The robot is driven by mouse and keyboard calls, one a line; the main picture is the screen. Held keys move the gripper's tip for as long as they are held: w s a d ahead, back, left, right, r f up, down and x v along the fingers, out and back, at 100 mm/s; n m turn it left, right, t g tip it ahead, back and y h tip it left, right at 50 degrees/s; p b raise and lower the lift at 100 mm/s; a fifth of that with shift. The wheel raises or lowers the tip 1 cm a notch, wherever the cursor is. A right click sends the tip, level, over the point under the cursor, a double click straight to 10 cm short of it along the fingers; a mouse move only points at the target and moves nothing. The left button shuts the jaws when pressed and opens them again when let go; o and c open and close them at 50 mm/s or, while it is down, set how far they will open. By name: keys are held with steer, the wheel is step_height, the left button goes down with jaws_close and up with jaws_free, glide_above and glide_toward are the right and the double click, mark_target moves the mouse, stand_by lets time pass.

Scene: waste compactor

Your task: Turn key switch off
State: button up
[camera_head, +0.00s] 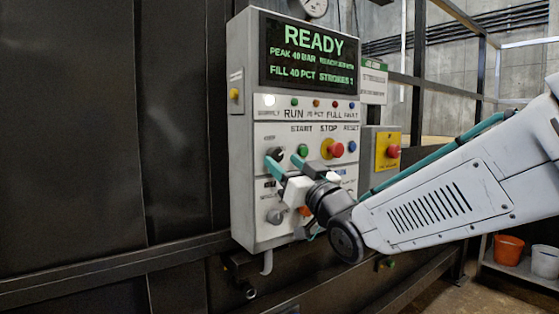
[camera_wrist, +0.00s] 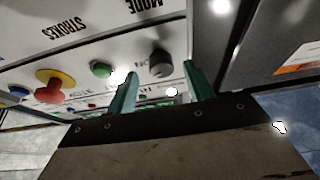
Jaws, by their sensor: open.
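The dark key switch (camera_wrist: 160,62) sits on the light control panel (camera_head: 243,130), beside the green start button (camera_head: 303,151). In the wrist view it appears between my two teal fingers, with an ON marking close by. In the head view the switch (camera_head: 275,153) is just above my left fingertip and partly covered. My gripper (camera_head: 286,160) is open and empty, its fingers pointing at the panel. I cannot tell whether either finger touches the switch, nor clearly read its angle.
A red stop button (camera_head: 336,150) on yellow and a blue reset button (camera_head: 352,147) lie right of the start button. A grey knob (camera_head: 275,216) is below my gripper. The display (camera_head: 310,55) reads READY. A yellow box (camera_head: 388,152) with a red button stands right.

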mark_target(274, 155)
steer(key=shift+x, duration=1.2)
steer(key=shift+a, duration=0.1)
steer(key=c, duration=1)
steer(key=shift+o, duration=0.2)
